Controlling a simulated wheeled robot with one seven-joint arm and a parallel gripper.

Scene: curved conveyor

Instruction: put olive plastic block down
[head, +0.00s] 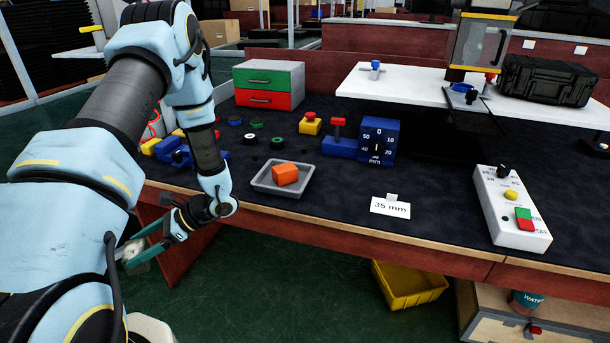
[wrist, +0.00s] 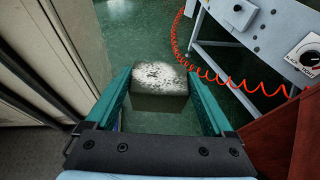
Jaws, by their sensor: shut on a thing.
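The olive plastic block (wrist: 160,78) is held between the teal fingers of my gripper (wrist: 158,92) in the wrist view. Its top looks speckled pale grey and its near side dark olive. The fingers touch its left and right sides. In the head view my gripper (head: 138,251) hangs off the front left of the bench, below the top's edge. The block (head: 136,262) shows there only partly, as a pale patch between the fingers. Green floor lies beneath it in the wrist view.
A grey tray (head: 254,187) with an orange block (head: 286,174) sits on the dark benchtop (head: 330,235). A yellow bin (head: 405,297) stands on the floor below. In the wrist view, a coiled red hose (wrist: 215,80) and a pale cabinet (wrist: 35,60) flank the gripper.

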